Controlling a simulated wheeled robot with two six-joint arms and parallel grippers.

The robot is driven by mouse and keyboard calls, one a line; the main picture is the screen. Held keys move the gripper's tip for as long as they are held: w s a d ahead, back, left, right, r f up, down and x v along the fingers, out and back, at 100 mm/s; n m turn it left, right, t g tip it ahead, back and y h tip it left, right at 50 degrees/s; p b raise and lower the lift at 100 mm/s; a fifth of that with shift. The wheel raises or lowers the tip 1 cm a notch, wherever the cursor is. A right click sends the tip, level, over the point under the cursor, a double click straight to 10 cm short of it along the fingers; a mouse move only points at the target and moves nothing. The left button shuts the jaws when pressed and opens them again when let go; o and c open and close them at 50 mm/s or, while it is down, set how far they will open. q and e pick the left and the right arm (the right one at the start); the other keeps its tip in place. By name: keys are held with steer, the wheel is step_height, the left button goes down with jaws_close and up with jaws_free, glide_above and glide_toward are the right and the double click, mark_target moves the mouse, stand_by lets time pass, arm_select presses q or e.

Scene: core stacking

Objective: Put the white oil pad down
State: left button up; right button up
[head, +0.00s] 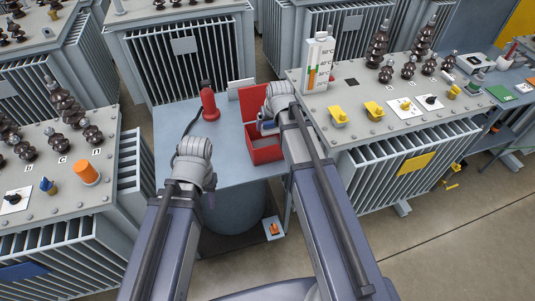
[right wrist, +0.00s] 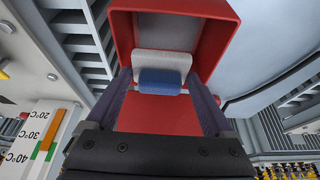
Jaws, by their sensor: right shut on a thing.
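The white oil pad (right wrist: 161,63) has a blue part (right wrist: 161,81) and sits between the fingers of my right gripper (right wrist: 162,88) in the right wrist view. My right gripper is shut on it. Behind the pad in that view is the open red box (right wrist: 120,30). In the head view my right gripper (head: 267,125) is at the red box (head: 266,155) on the blue-grey table; my arm hides part of the box.
A red hand lamp (head: 209,104) with a dark cable stands on the table (head: 175,118), left of the box. Grey transformers with finned sides and dark insulators stand left (head: 60,190), behind, and right (head: 400,150). A white oil gauge (head: 318,62) stands on the right one.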

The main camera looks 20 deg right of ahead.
steer(key=shift+w+a+f, duration=0.15)
steer(key=shift+a+f, duration=0.05)
steer(key=shift+a, duration=0.35)
step_height(320, 180, down, 10)
steer(key=b, duration=1)
steer(key=shift+f, duration=0.1)
steer(key=o, duration=0.7)
steer(key=shift+o, duration=1.1)
